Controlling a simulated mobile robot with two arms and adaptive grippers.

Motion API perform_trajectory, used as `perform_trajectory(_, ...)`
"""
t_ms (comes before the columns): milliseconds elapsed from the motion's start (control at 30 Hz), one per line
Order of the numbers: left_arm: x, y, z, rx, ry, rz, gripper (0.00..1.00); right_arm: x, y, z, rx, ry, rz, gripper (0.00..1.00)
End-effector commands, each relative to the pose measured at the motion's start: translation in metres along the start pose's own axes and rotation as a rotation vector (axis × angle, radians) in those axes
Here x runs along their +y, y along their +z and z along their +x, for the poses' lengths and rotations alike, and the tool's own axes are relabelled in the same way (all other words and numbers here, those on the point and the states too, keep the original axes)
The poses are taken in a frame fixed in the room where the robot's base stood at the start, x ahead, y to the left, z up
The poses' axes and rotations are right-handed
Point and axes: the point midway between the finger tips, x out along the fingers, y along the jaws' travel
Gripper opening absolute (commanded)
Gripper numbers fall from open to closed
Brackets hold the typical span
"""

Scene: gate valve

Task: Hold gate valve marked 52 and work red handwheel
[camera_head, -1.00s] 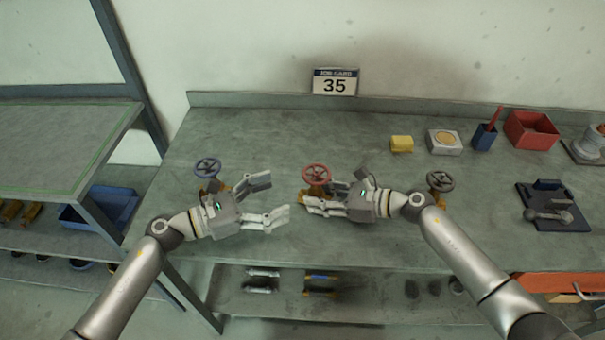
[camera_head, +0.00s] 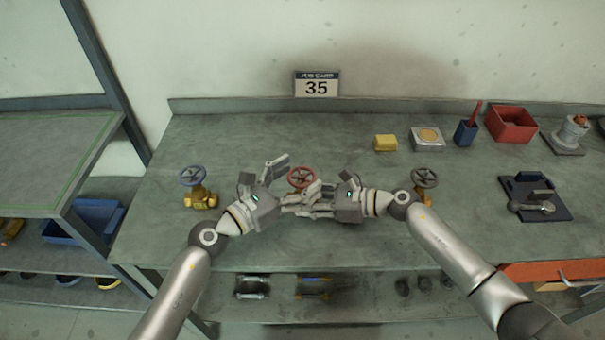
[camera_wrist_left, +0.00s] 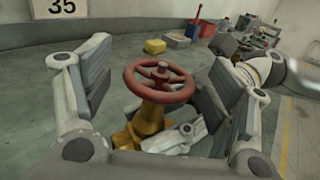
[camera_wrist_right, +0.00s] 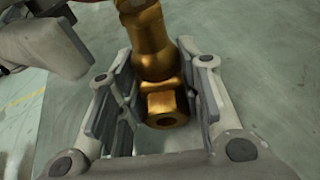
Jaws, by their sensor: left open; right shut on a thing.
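The red handwheel (camera_head: 301,177) sits on a brass valve in the middle of the bench. No 52 is readable on it. My right gripper (camera_head: 312,201) is shut on the brass valve body (camera_wrist_right: 154,55), low down near its hex end in the right wrist view. My left gripper (camera_head: 287,184) is open beside the handwheel. In the left wrist view the red handwheel (camera_wrist_left: 160,72) shows between the spread fingers, with no clear contact. The lower valve body is partly hidden by the fingers.
A blue-wheeled valve (camera_head: 193,178) stands left and a dark-wheeled valve (camera_head: 425,178) right. The job card (camera_head: 317,85) reads 35. A yellow block (camera_head: 385,143), a box with a round disc (camera_head: 427,139) and a red bin (camera_head: 511,123) stand behind right.

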Motion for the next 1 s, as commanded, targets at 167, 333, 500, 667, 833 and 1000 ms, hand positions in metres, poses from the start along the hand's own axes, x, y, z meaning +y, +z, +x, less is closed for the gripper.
perform_trajectory(167, -0.0002, -0.0003, 0.0136, 0.001, -0.001, 0.001, 0.79, -0.0005, -0.0006, -0.0002, 0.001, -0.001, 0.001, 0.2)
perform_trajectory(333, -0.0004, -0.0002, 0.0155, 0.001, -0.001, 0.001, 0.79, -0.0006, -0.0006, -0.0003, 0.001, -0.002, 0.0, 0.2)
perform_trajectory(500, -0.0004, -0.0002, 0.0152, 0.001, -0.001, 0.001, 0.74, -0.0007, -0.0006, -0.0003, 0.001, -0.002, 0.0, 0.2)
perform_trajectory(667, -0.0004, -0.0002, 0.0151, 0.001, -0.001, 0.001, 0.53, -0.0007, -0.0005, -0.0003, 0.001, -0.002, 0.0, 0.2)
perform_trajectory(833, -0.0003, -0.0003, 0.015, 0.001, -0.001, 0.001, 0.32, -0.0007, -0.0005, -0.0003, 0.001, -0.002, 0.0, 0.2)
perform_trajectory(1000, -0.0001, -0.0004, 0.0154, 0.003, -0.021, 0.002, 0.32, -0.0008, -0.0004, -0.0004, 0.001, -0.002, 0.0, 0.2)
